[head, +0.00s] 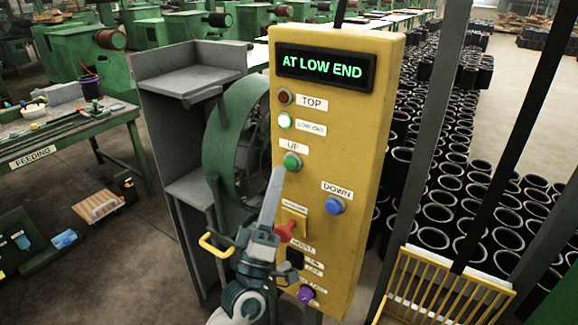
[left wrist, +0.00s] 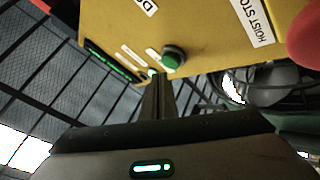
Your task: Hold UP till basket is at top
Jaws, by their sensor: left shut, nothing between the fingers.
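The yellow control panel (head: 345,120) has a display (head: 325,67) reading "AT LOW END". The TOP lamp (head: 286,96) is dark and the LOW END lamp (head: 286,121) glows. The green UP button (head: 292,162) is below them; it also shows in the left wrist view (left wrist: 172,57). The blue DOWN button (head: 334,206) is lower right. My left gripper (head: 277,172) is shut and empty, its tips beside the UP button at lower left. In the wrist view the fingertips (left wrist: 157,82) look just short of the button; contact cannot be told. My right gripper is not in view.
A red hoist stop knob (head: 287,231), a black switch (head: 295,258) and a purple knob (head: 306,294) are lower on the panel. A yellow barred frame (head: 430,285) stands at lower right; I cannot tell if it is the basket. Black sleeves (head: 440,212) stand behind.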

